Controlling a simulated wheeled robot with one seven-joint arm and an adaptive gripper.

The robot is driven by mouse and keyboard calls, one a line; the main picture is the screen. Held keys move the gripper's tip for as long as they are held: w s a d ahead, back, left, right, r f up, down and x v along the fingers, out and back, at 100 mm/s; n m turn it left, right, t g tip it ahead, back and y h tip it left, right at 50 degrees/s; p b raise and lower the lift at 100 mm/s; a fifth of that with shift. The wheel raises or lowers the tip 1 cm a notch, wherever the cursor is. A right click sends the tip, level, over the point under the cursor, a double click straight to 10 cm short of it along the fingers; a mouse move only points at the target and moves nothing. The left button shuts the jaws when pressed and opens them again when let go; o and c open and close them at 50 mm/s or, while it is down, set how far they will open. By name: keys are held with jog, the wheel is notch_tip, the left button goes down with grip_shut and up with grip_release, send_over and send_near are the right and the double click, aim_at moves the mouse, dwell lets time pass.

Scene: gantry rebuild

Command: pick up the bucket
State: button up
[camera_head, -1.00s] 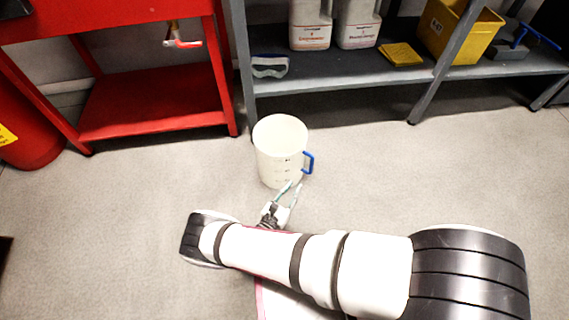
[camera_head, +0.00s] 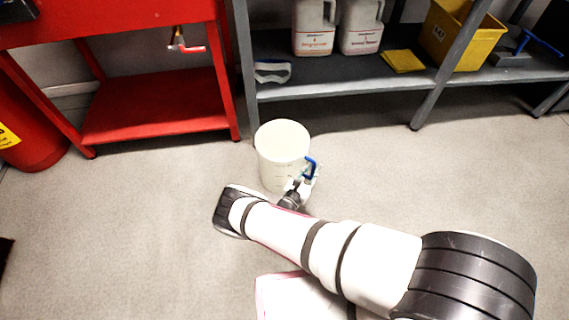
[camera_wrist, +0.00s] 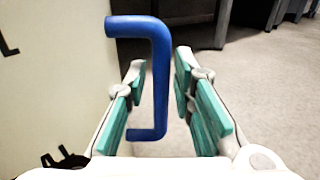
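The bucket (camera_head: 282,146) is cream-white with a blue handle (camera_head: 311,167) on its right side. It stands upright on the floor in front of the shelves. My gripper (camera_head: 307,176) is at the handle, in front and right of the bucket. My gripper (camera_wrist: 163,100) has green pads, and a gap shows between the handle and the right finger. The bucket's pale wall (camera_wrist: 60,70) fills the left of that view.
A red workbench (camera_head: 155,110) stands at the left beside a red cylinder (camera_head: 30,130). A grey shelf (camera_head: 350,80) behind holds white jugs (camera_head: 362,25), a yellow bin (camera_head: 455,35) and a yellow cloth (camera_head: 403,61). The floor (camera_head: 480,170) to the right is clear.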

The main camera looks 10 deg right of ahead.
jog(key=shift+w+d, duration=0.3)
jog(key=shift+w, duration=0.05)
grip_shut()
jog(key=shift+r, duration=0.15)
